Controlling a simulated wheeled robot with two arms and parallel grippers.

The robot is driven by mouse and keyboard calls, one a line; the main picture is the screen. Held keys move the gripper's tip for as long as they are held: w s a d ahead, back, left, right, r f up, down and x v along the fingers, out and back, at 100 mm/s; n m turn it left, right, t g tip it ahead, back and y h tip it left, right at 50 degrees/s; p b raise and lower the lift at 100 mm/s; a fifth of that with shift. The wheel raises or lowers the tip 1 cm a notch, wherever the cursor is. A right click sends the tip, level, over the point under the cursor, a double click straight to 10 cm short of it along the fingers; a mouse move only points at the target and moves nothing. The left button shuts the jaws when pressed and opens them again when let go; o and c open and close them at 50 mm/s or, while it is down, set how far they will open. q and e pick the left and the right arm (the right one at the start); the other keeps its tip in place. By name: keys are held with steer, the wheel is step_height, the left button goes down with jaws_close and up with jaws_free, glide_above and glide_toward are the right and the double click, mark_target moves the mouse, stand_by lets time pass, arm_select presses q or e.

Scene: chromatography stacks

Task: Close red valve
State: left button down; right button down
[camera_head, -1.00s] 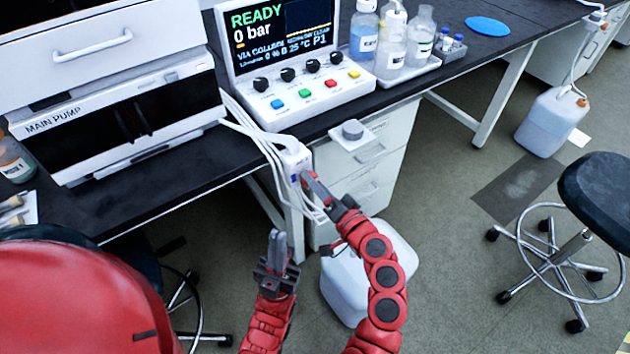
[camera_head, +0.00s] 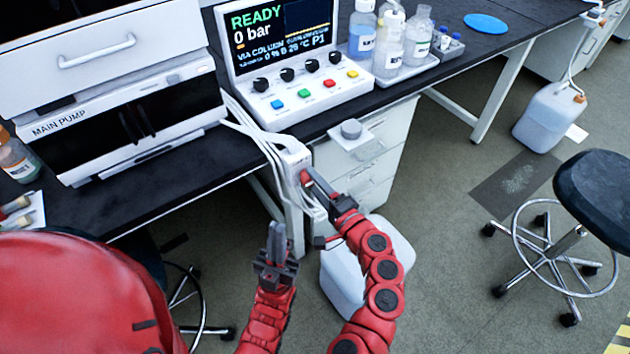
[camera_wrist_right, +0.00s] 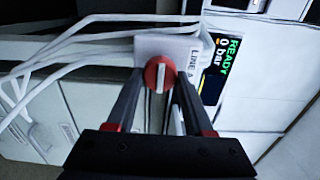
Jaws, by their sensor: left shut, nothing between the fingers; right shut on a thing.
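The red valve (camera_wrist_right: 154,76) is a round red knob with a pale bar across it, on the front of a white block (camera_wrist_right: 150,45) marked LINE A in the right wrist view. The bar looks nearly upright there. My right gripper (camera_wrist_right: 160,80) is shut on the knob, one finger on each side. My left gripper (camera_head: 277,232) is shut and empty, lower and to the left, apart from the valve.
White tubes (camera_head: 262,140) run from the block up and along the bench edge. The control panel (camera_head: 300,95) reads READY, 0 bar. A white jerrycan (camera_head: 345,285) stands on the floor behind my right arm. A drawer cabinet (camera_head: 372,165) is right of the block.

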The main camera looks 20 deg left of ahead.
steer(key=shift+f, duration=0.1)
stand_by(0.3)
steer(key=shift+c, duration=1.5)
jaws_free()
steer(key=shift+d, duration=0.1)
steer(key=v, duration=1.7)
steer(key=shift+s, duration=0.2)
